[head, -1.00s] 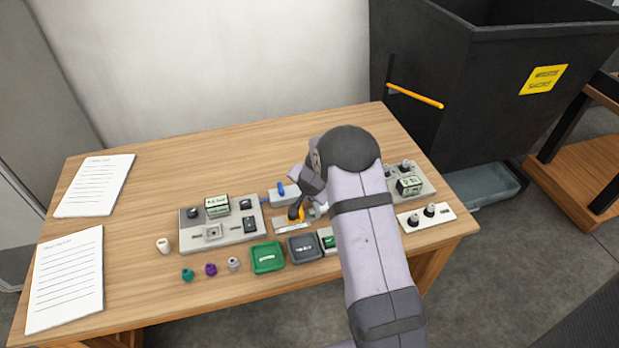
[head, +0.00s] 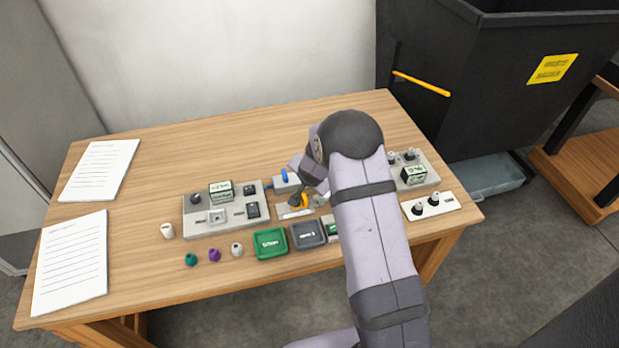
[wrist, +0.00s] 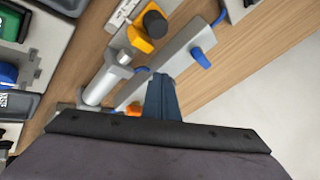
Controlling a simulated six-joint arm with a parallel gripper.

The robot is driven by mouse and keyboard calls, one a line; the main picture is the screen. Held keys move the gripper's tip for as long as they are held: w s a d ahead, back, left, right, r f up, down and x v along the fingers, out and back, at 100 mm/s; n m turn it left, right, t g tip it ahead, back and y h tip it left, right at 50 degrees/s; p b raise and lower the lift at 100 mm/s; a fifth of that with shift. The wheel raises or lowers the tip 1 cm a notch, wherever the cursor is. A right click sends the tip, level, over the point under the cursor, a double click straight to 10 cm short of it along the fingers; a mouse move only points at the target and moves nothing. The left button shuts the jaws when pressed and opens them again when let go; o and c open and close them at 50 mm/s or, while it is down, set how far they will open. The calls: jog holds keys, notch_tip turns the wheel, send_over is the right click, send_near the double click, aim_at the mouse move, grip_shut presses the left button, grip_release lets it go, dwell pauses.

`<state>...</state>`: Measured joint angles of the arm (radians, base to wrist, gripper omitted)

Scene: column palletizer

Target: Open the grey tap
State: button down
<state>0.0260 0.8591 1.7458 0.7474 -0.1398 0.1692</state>
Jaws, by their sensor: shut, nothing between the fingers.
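A dark grey round knob (wrist: 155,24) sits by a yellow-orange part at the top of the wrist view. A light grey pipe-like cylinder (wrist: 100,88) lies beside it. I cannot tell for sure which of these belongs to the grey tap. My gripper (wrist: 161,78) is shut and empty, pointing at the light grey bar (wrist: 180,55) just below the knob; I cannot tell whether it touches the bar. In the head view my arm hides part of this fixture, and the yellow-orange part (head: 305,201) shows just left of the arm.
A blue lever (wrist: 200,58) is close right of my fingers. In the head view a grey panel (head: 232,226) with switches stands left. Green (head: 270,243) and dark (head: 307,235) trays lie in front. The table's back is clear.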

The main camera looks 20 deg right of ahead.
dwell(0.3)
jog(key=a+p+v, duration=0.2)
jog(key=p+v, duration=0.3)
jog(key=v, duration=0.5)
jog(key=shift+w, duration=0.35)
